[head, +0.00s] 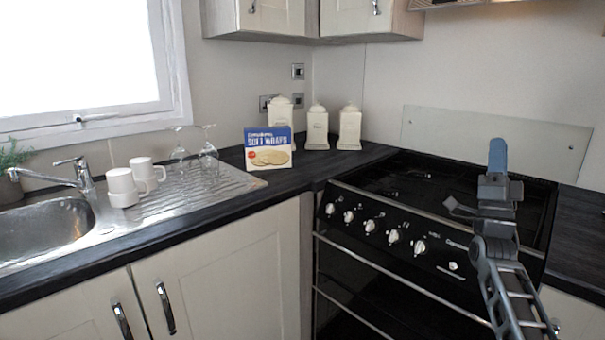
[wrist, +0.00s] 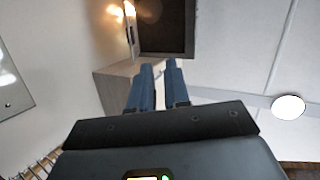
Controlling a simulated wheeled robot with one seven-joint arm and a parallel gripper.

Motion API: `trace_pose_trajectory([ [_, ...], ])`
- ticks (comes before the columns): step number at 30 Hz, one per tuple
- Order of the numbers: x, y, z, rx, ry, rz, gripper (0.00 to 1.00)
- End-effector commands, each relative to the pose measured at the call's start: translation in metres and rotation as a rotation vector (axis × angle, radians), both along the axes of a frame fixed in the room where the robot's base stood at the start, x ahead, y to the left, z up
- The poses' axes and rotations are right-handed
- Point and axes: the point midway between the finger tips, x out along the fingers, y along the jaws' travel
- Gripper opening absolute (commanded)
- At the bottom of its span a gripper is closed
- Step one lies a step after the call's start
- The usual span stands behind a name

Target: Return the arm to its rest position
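My gripper (head: 497,150) stands upright at the right of the head view, in front of the black stove (head: 365,205). Its blue fingers point up, above the level of the hob. My arm reaches up to it from the lower right. In the wrist view the two blue fingers (wrist: 159,66) are a small distance apart, with a narrow gap between them. Nothing is held in the gap. The wrist view looks upward to the ceiling (wrist: 235,50), with a wall cabinet (wrist: 118,88) beyond the fingers.
A glass splashback (head: 440,126) stands behind the stove. A blue wraps box (head: 268,150), several cream canisters (head: 317,128), white mugs (head: 122,186) and upturned glasses (head: 208,150) stand left, by the sink (head: 45,228). Wall cabinets (head: 365,22) hang above. Space around the gripper looks clear.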

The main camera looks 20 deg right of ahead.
Motion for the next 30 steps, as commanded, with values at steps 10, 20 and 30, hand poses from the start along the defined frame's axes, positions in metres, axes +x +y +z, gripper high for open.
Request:
trace_pose_trajectory([
  [10,-0.035,0.129,-0.136,0.061,0.293,-0.004,0.17],
  [20,-0.113,0.238,-0.218,0.036,0.589,0.003,0.17],
  [30,-0.220,0.323,-0.256,-0.074,0.900,0.029,0.17],
])
